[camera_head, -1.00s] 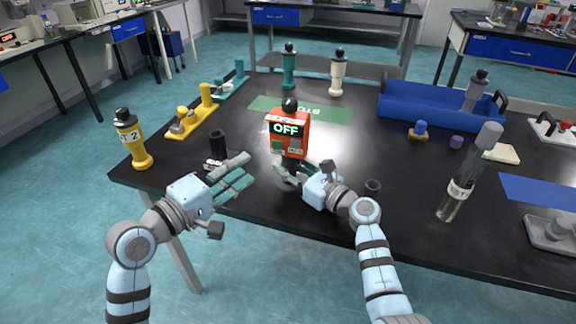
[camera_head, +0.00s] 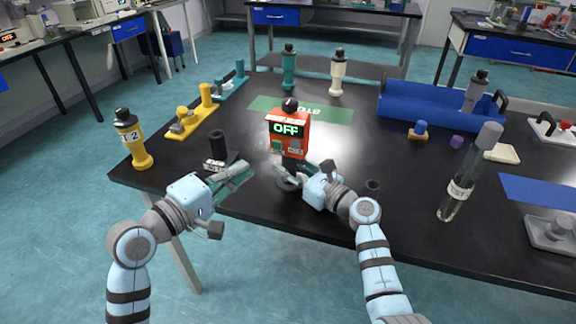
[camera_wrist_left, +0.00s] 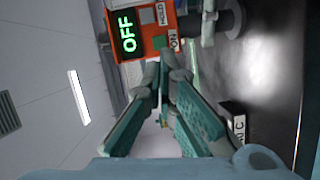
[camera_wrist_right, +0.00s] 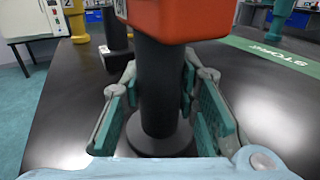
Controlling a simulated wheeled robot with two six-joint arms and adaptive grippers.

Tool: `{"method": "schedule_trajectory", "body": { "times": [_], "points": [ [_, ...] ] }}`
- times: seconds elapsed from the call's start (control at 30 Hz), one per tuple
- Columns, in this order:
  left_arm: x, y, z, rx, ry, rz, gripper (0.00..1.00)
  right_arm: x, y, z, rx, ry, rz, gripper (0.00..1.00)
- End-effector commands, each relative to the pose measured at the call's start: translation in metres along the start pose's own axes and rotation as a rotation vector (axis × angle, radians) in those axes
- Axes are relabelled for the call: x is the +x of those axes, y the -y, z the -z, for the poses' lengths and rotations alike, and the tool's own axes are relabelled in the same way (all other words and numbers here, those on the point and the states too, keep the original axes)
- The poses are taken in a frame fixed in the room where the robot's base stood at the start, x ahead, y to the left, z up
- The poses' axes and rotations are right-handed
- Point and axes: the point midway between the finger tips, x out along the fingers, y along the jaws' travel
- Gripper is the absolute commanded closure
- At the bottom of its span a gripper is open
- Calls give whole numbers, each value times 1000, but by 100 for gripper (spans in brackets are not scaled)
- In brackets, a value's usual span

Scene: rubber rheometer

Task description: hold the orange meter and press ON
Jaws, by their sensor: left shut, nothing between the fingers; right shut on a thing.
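The orange meter (camera_head: 303,130) stands upright on the black table, its display (camera_head: 286,129) reading OFF. A green button and a grey button sit below the display. In the left wrist view the ON label (camera_wrist_left: 174,41) shows at the meter's lower edge. My right gripper (camera_head: 287,178) is shut around the meter's black stem (camera_wrist_right: 158,80), above its round base (camera_wrist_right: 160,142). My left gripper (camera_head: 248,168) is shut and empty, to the left of the meter and apart from it in the head view. Its closed fingertips (camera_wrist_left: 165,62) point toward the meter's button side.
A small black stand (camera_head: 217,146) is close behind my left fingers. A yellow bottle (camera_head: 130,140) and yellow holder (camera_head: 185,128) are at left. A green mat (camera_head: 330,112) lies behind the meter. A blue tray (camera_head: 420,108) and clear bottle (camera_head: 458,185) are at right.

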Motion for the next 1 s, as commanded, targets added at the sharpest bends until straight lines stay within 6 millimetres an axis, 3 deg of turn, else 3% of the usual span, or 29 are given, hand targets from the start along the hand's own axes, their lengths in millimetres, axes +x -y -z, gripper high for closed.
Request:
{"method": "schedule_trajectory", "body": {
  "times": [0.57,0.67,0.8,1.0],
  "points": [
    [0,-1,1,6,-2,-1,100,0,0,0,0,-1,0,100],
    [4,10,0,-23,59,15,100,0,0,0,0,-1,0,100],
    [5,21,-23,138,264,-64,100,0,0,0,0,0,0,100],
    [-5,11,-43,444,370,-279,100,0,0,0,0,0,-1,100]
  ]
}}
